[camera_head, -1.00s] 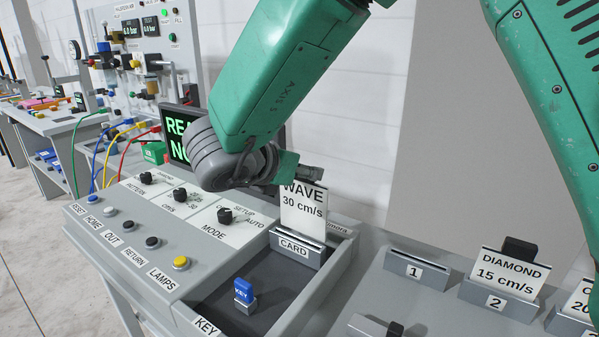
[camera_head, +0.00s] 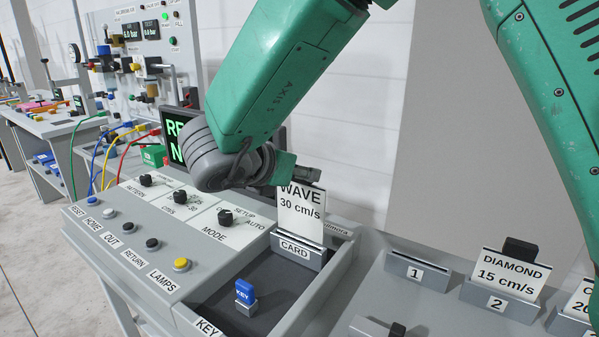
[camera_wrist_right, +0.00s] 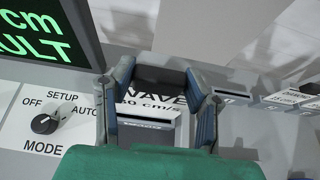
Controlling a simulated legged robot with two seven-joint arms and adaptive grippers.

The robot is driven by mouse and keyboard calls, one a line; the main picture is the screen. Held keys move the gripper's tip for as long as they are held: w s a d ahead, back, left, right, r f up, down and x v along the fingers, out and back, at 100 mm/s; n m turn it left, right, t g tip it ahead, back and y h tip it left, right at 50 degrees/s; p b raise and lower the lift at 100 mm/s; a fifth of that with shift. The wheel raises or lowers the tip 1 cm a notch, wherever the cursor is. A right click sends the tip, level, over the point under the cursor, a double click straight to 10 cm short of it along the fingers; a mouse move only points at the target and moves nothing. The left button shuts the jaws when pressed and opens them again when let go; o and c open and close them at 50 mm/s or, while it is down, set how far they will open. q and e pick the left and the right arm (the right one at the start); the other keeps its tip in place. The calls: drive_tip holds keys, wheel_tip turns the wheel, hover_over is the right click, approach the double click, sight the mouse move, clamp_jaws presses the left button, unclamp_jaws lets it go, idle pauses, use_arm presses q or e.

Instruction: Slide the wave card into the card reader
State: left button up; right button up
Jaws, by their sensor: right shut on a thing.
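The wave card (camera_head: 301,215), white with "WAVE 30 cm/s", stands upright at the card reader (camera_head: 297,252), a grey block labelled CARD. Its lower edge meets the reader's top in the head view; how deep it sits in the slot cannot be told. My right gripper (camera_head: 300,175) is shut on the card's top edge. My left gripper does not show.
A control panel with knobs (camera_head: 224,216) and buttons lies left of the reader. A blue key (camera_head: 245,291) stands in the dark tray in front. To the right are an empty holder 1 (camera_head: 416,272) and a diamond card (camera_head: 508,274) in holder 2. A screen (camera_head: 180,138) stands behind.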

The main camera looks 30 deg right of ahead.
drive_tip(key=shift+a, duration=0.2)
drive_tip(key=shift+d, duration=0.2)
drive_tip(key=shift+b, duration=0.4)
drive_tip(key=shift+a, duration=0.2)
drive_tip(key=shift+f, duration=0.2)
drive_tip(key=shift+d+f+b, duration=0.1)
drive_tip(key=shift+f+b, duration=0.25)
drive_tip(key=shift+b, duration=0.15)
drive_tip(key=shift+f, duration=0.1)
drive_tip(key=shift+r, duration=0.4)
drive_tip(key=shift+a+b, duration=0.25)
drive_tip(key=shift+b, duration=0.3)
